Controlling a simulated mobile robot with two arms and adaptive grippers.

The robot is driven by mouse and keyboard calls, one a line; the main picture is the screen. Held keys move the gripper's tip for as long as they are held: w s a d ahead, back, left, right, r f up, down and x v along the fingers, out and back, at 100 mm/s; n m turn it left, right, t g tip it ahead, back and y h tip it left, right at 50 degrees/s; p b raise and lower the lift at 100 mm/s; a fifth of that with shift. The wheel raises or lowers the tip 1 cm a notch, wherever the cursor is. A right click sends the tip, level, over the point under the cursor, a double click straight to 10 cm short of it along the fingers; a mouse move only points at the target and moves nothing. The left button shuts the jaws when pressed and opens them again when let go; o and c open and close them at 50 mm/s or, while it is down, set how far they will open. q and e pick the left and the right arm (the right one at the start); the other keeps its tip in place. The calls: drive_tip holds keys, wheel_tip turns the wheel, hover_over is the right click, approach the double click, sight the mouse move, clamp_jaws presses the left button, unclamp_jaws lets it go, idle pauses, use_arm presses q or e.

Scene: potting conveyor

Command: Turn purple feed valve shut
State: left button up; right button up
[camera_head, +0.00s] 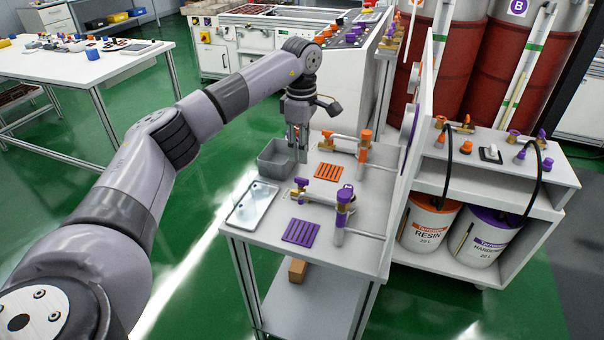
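The purple feed valve (343,200) stands on the grey bench (360,258), a purple-topped brass fitting on a pipe. A purple-ended lever (301,183) with brass parts lies to its left; whether it is the valve's handle is hard to tell. My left gripper (297,147) points down over the bench's back left, behind the purple valve and beside the grey bin. It is apart from the purple valve. Its fingertips are small and partly in front of the bin, so its opening is unclear. My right gripper is not in view.
An orange valve (365,139) with an orange slotted mat (329,172) stands behind the purple one. A purple slotted mat (301,232), a grey bin (273,160) and a metal tray (252,204) share the bench. Resin (428,220) and hardener (483,235) buckets stand right.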

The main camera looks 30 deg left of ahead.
sight(302, 178)
use_arm(q)
wheel_tip(302, 178, down, 8)
drive_tip(key=shift+r+p, duration=0.2)
drive_tip(key=shift+p, duration=0.1)
drive_tip(key=shift+f, duration=0.55)
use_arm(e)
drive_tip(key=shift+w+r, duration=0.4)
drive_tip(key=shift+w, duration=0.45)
use_arm(q)
drive_tip(key=shift+c, duration=0.5)
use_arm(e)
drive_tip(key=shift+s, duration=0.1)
use_arm(q)
clamp_jaws()
